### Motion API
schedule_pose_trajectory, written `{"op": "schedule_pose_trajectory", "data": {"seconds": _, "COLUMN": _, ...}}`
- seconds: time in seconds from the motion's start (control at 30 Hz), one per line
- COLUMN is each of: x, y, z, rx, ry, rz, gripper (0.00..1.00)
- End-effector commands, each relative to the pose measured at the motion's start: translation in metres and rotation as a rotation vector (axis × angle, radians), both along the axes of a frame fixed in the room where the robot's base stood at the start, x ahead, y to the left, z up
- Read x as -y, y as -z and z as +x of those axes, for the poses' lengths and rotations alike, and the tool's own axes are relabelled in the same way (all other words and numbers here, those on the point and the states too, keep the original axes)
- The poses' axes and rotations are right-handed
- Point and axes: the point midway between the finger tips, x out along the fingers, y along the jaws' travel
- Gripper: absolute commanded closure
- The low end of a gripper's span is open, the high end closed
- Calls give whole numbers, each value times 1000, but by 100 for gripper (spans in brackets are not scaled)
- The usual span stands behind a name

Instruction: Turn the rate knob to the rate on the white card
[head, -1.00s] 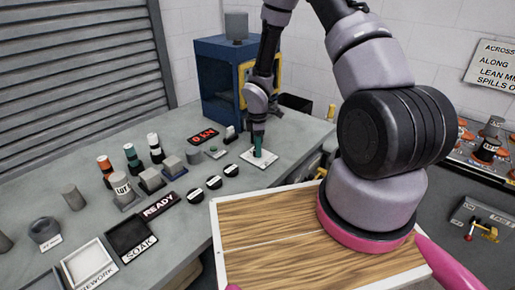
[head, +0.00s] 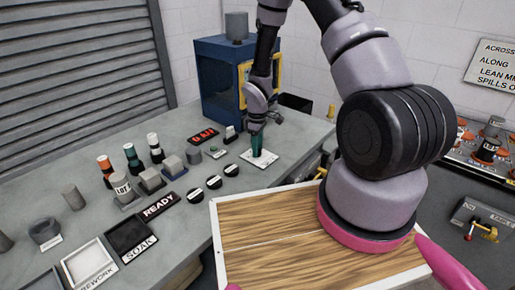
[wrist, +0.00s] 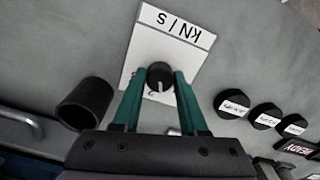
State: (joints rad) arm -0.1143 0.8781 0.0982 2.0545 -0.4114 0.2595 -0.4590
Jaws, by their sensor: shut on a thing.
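The rate knob (wrist: 160,77) is a dark round knob with a pale pointer line, on a white plate marked "kN/s" (wrist: 176,24). In the wrist view the teal fingers of my gripper (wrist: 159,82) stand on both sides of the knob and are shut on it. The knob's pointer line points toward my gripper's palm. In the head view my gripper (head: 257,147) is down at the white plate (head: 262,161) on the bench, and the knob is hidden by the fingers. I cannot pick out a white card with a readable rate.
Several black round pieces with white labels (head: 214,182) lie left of the plate; they also show in the wrist view (wrist: 232,104). A dark hollow cylinder (wrist: 84,103) stands close to my gripper. A blue machine (head: 219,80) stands behind.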

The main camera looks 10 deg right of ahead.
Motion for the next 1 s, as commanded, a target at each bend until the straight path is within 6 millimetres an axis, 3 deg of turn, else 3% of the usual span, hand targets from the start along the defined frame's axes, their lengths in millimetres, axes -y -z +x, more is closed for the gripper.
{"op": "schedule_pose_trajectory", "data": {"seconds": 0.5, "x": 0, "y": 0, "z": 0, "rx": 1, "ry": 380, "rz": 0, "gripper": 100}}
{"op": "schedule_pose_trajectory", "data": {"seconds": 1.0, "x": -1, "y": 0, "z": 0, "rx": 1, "ry": 478, "rz": 0, "gripper": 100}}
